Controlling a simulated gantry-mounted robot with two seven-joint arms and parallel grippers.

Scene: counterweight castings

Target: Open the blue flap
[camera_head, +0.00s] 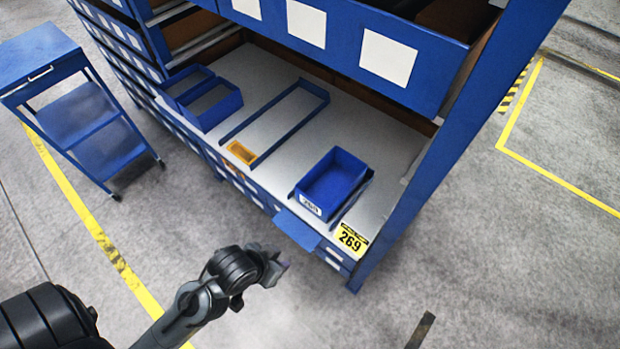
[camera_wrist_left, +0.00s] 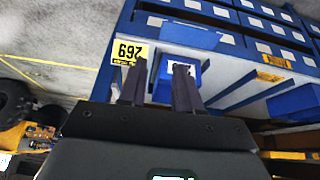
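The blue flap (camera_head: 297,230) is a small plain panel sticking out from the shelf's front edge, just in front of a blue bin (camera_head: 333,178) with a white label. In the left wrist view, which is upside down, the flap (camera_wrist_left: 190,35) shows beyond the fingertips, and part of the bin (camera_wrist_left: 193,67) is hidden behind a finger. My left gripper (camera_head: 277,268) is below and slightly left of the flap in the head view, apart from it. Its two dark fingers (camera_wrist_left: 158,80) are spread with nothing between them. My right gripper is in neither view.
A yellow 269 label (camera_head: 352,239) is on the shelf edge beside the flap. A blue drawer (camera_head: 345,42) overhangs the shelf board (camera_head: 270,88). A blue cart (camera_head: 45,62) stands at the left. The floor (camera_head: 420,270) in front is clear.

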